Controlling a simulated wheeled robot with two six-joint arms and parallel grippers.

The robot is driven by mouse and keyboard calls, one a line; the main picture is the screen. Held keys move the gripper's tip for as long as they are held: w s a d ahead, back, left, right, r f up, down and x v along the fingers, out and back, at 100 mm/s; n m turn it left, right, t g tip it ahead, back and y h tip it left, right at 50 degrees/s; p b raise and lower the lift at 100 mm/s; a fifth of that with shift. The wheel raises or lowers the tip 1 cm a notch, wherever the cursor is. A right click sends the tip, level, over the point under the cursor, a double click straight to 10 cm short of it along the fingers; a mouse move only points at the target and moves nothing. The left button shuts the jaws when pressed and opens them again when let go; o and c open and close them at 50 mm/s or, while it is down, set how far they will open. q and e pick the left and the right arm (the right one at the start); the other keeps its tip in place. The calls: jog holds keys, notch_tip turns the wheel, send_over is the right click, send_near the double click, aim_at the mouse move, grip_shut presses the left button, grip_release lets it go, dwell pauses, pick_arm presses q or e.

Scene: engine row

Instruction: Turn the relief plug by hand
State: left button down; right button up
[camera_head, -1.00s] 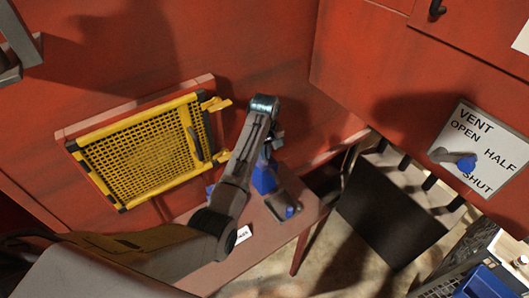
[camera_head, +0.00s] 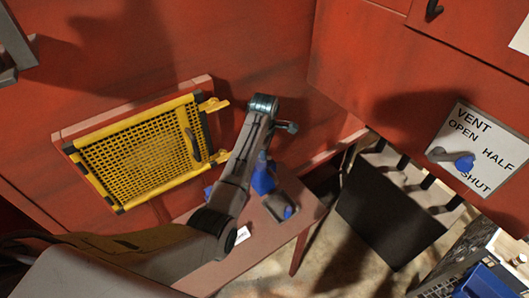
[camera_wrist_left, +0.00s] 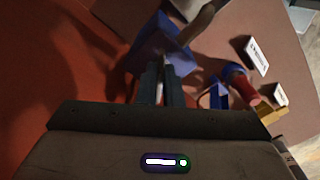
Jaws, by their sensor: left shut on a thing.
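My left arm comes in from the left in the head view and bends over the brown shelf, and its own links largely hide the gripper there. In the left wrist view my left gripper (camera_wrist_left: 162,70) has its two fingers close together on a blue part (camera_wrist_left: 150,42), which looks like the relief plug. A pale brown rod (camera_wrist_left: 203,18) shows beyond it. In the head view blue parts (camera_head: 262,178) show beside my forearm, above a dark block with a blue end (camera_head: 287,212). The exact grip is dim. My right gripper is in neither view.
A yellow mesh guard (camera_head: 140,155) is on the red wall at left. A vent plate (camera_head: 482,150) with a blue-tipped lever (camera_head: 464,162) is at right. The brown shelf (camera_head: 262,246) carries small white labels. A crate (camera_head: 452,272) stands at lower right.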

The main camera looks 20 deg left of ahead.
pick_arm(q)
jog(key=n, duration=0.5)
jog(key=shift+s+f+n, duration=0.1)
jog(key=shift+f+n, duration=0.2)
jog(key=shift+f, duration=0.05)
jog(key=shift+a+n, duration=0.1)
jog(key=shift+n, duration=2.1)
jog(key=c, duration=1.6)
grip_release()
jog(key=shift+a, duration=0.1)
